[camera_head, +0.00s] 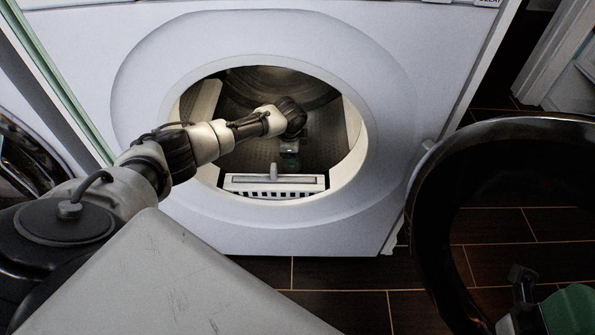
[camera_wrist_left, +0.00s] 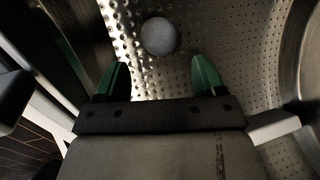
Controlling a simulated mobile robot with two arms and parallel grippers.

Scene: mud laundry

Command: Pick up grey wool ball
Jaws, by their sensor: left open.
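The grey wool ball (camera_wrist_left: 158,36) rests on the perforated metal drum wall in the left wrist view, just ahead of my left gripper. My left gripper (camera_wrist_left: 160,68) is open, its two green fingers apart, and the ball lies beyond the fingertips, roughly centred between them. Nothing is between the fingers. In the head view my left arm reaches through the round dryer opening, with the left gripper (camera_head: 290,158) inside the drum. I cannot make out the ball there. Part of my right gripper (camera_head: 545,308) shows at the bottom right corner, cut off by the frame edge.
The white dryer (camera_head: 385,110) has a round rim around my left arm. A lint filter (camera_head: 272,186) sits at the lower lip of the opening. The dark round door (camera_head: 430,215) hangs open at the right. Dark floor tiles (camera_head: 340,272) are clear below.

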